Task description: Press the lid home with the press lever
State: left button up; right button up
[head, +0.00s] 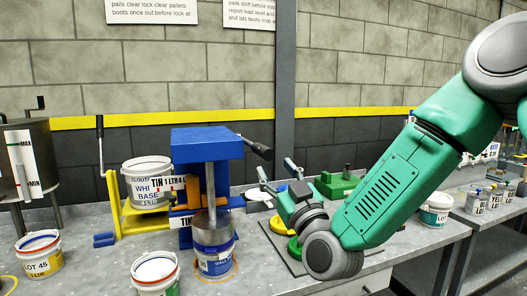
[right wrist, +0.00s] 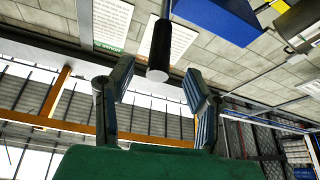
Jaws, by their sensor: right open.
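The blue press (head: 207,146) stands on the bench in the head view. Its grey ram (head: 210,185) comes down over a blue-labelled pail (head: 215,262) below; I cannot make out the lid clearly under it. The black-gripped press lever (head: 258,149) sticks out right from the press head. My right gripper (head: 276,170) is open, pointing up below and slightly right of the lever's grip. In the right wrist view, the lever grip (right wrist: 160,48) shows just beyond and between the parted fingers (right wrist: 158,84), with the blue press head at top right. My left gripper is out of view.
A white pail (head: 148,184) sits in a yellow stand left of the press. Two pails, lot 45 (head: 40,256) and another (head: 156,272), stand at the front left. A grey tank (head: 28,158) stands far left. More pails stand right, beyond my arm. A dark post rises behind the press.

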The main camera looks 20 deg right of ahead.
aim_at(264, 153)
jog(key=x, duration=0.6)
jog(key=shift+w+r+p, duration=0.15)
jog(key=shift+w+p, duration=0.25)
grip_shut()
